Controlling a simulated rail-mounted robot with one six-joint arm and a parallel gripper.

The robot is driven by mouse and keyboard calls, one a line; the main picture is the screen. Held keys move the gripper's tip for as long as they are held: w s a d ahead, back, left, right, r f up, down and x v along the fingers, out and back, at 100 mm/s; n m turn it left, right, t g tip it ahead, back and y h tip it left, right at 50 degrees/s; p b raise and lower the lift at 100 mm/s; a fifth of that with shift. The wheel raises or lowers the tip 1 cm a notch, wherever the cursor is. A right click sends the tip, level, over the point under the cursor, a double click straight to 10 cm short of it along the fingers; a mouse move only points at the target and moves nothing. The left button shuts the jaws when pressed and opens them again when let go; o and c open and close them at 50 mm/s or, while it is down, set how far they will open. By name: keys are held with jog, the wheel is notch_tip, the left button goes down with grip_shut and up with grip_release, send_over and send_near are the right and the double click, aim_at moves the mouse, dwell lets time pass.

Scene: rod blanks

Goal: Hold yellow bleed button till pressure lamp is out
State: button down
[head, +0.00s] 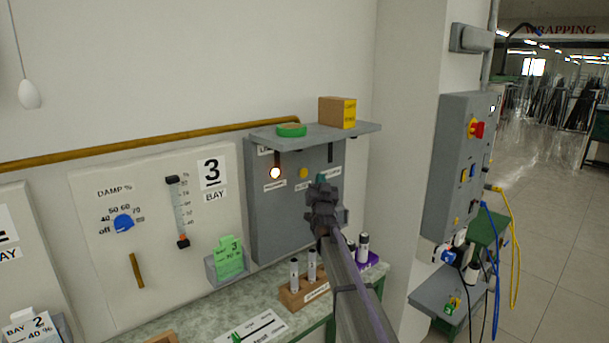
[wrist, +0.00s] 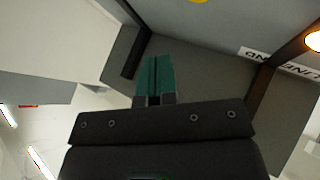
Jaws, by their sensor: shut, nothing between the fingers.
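The grey panel (head: 262,222) hangs on the wall under a shelf. Its pressure lamp (head: 275,173) glows orange-white; a glowing lamp also shows at the right edge of the wrist view (wrist: 314,41). The yellow button (head: 303,172) sits right of the lamp; a sliver of yellow shows at the top edge of the wrist view (wrist: 198,1). My gripper (head: 320,179) is in front of the panel, right of the button in the picture and apart from it. Its teal fingertips are together and empty in the wrist view (wrist: 155,62). The gap to the panel is hard to judge.
The shelf (head: 365,128) above the panel carries a green dish (head: 291,130) and a cardboard box (head: 337,112). Below, a wooden block (head: 304,296) holds upright rods on the bench. A blue dial (head: 123,223) is on the left; a grey control box (head: 452,150) is on the right.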

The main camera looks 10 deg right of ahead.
jog(key=shift+w+a, duration=0.65)
jog(key=shift+w, duration=0.3)
jog(key=shift+w+a, duration=0.6)
jog(key=shift+w, duration=0.35)
dwell(0.5)
jog(key=shift+w+a, duration=0.2)
jog(key=shift+w, duration=0.15)
jog(key=shift+w+a, duration=0.2)
jog(key=shift+w, duration=0.1)
dwell(2.9)
jog(key=shift+s+d, duration=0.4)
jog(key=shift+s, duration=0.25)
jog(key=shift+s, duration=0.1)
jog(key=shift+s+d, duration=0.7)
jog(key=shift+s, duration=0.3)
jog(key=shift+s+d, duration=0.7)
jog(key=shift+s, duration=0.3)
